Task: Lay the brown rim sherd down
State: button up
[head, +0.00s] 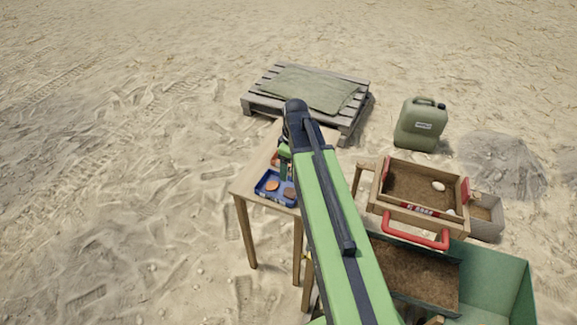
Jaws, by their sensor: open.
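A blue tray (262,192) sits on the small wooden table. A brown sherd (290,193) lies at the right of the tray, close to my arm; its rim shape is too small to make out. An orange-brown sherd (271,185) lies to its left in the same tray. My gripper (285,176) points down over the back right of the tray, beside and above the sherds. It is open, small and partly hidden by my arm. I see nothing held between its fingers.
The wooden table (243,186) is partly covered by my arm. A pallet (262,104) with a green cloth (315,88) lies behind. A jerrycan (420,124), a soil-filled sieve box (408,185) with red handles and a green bin (495,280) stand at right. Open sand lies left.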

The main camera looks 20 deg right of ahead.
jog(key=s+a+m, duration=0.7)
jog(key=a+m, duration=0.1)
jog(key=a, duration=0.5)
jog(key=shift+s+f+g+h, duration=0.15)
jog(key=shift+s+g+h, duration=0.05)
jog(key=shift+g+h, duration=0.1)
